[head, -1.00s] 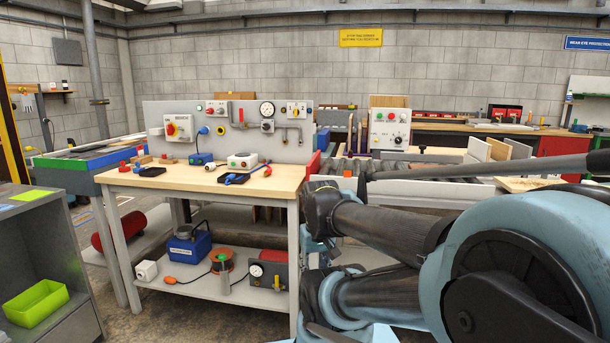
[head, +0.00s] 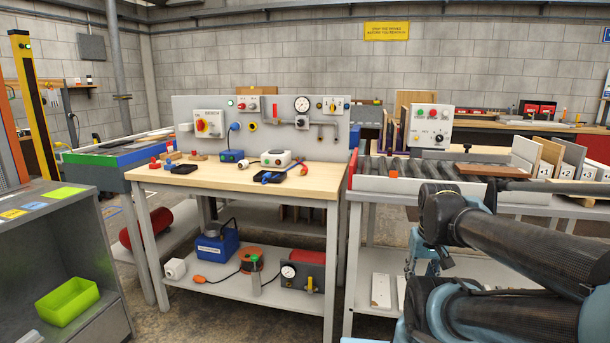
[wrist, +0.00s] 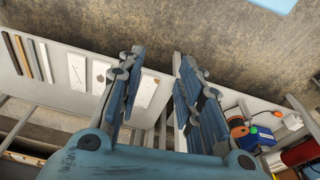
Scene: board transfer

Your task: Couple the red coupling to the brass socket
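A small red piece (head: 303,169), apparently the red coupling, lies on the wooden top of the workbench (head: 225,178) in the head view, near the end of a blue hose or handle. A yellow-brass round fitting (head: 252,125), possibly the brass socket, sits on the grey upright panel behind the bench top; it is too small to be sure. My gripper (wrist: 158,55) shows in the wrist view with its two fingers apart and nothing between them. It points down at the floor and a low shelf, away from the bench top. Neither task object is recognisable in the wrist view.
Red knobbed pieces (head: 154,163), a black tray (head: 268,177) and a white box (head: 276,158) stand on the bench top. A roller conveyor (head: 400,172) adjoins it at right. A grey cabinet with a green bin (head: 68,302) stands at left. Floor shows between cabinet and bench.

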